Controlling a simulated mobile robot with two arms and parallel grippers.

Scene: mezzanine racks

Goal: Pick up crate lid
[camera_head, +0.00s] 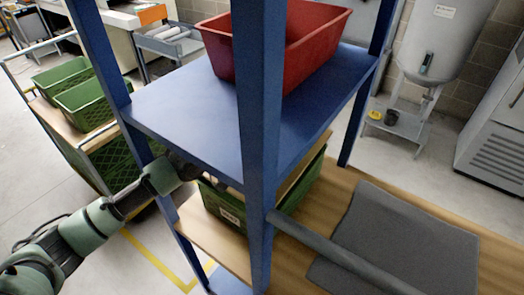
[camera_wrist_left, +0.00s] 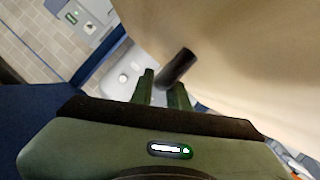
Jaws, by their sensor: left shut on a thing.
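A green crate (camera_head: 318,177) stands on the rack's lower wooden shelf, partly hidden by the blue upper shelf and post. A tan board, apparently the crate lid (camera_head: 304,166), shows as a strip at the crate's top. In the left wrist view the lid (camera_wrist_left: 250,50) is a large beige surface with a dark knob (camera_wrist_left: 178,66). My left gripper (camera_wrist_left: 163,88) has its fingers at this knob and is shut on the lid. In the head view my left arm reaches under the blue shelf, which hides the fingertips. My right gripper is not in view.
A red bin (camera_head: 315,50) stands on the blue upper shelf (camera_head: 185,110). A blue post (camera_head: 258,130) stands in front. A grey mat (camera_head: 400,245) and a grey bar (camera_head: 335,252) are at the right. Green crates (camera_head: 85,103) sit on a cart at the left.

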